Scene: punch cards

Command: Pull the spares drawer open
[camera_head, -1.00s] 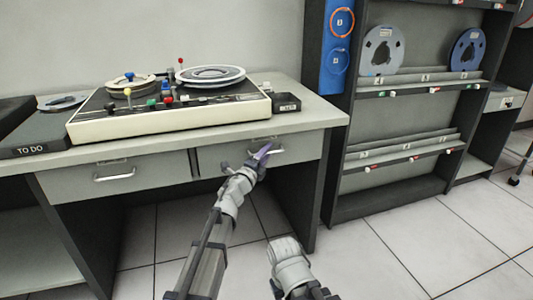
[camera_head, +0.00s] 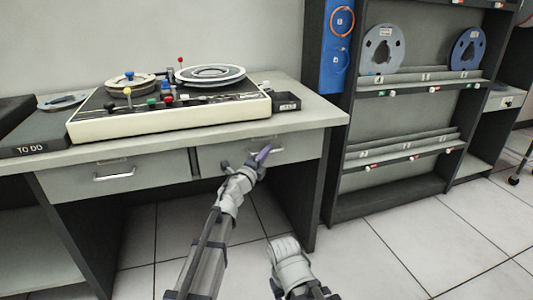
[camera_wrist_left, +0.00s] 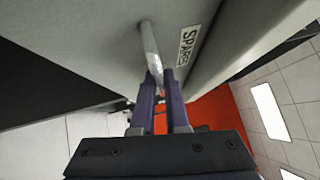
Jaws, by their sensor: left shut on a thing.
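The spares drawer (camera_head: 222,159) is the right-hand grey drawer under the desk top. In the head view its front looks about flush with the desk; a small gap would be hard to tell. Its metal bar handle (camera_wrist_left: 150,48) and a white SPARES label (camera_wrist_left: 188,45) show in the left wrist view. My left gripper (camera_head: 264,152) is at the handle, with its purple fingers (camera_wrist_left: 161,82) shut on the bar near one end. The fingers hide part of the handle. My right arm shows at the bottom of the head view, but its gripper is not visible.
A second drawer (camera_head: 113,170) with its own handle is to the left. A cream tape machine (camera_head: 170,116) and a small black tray (camera_head: 286,103) stand on the desk top (camera_head: 311,114). A dark shelf rack (camera_head: 400,205) with reels is to the right. Tiled floor is free in front.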

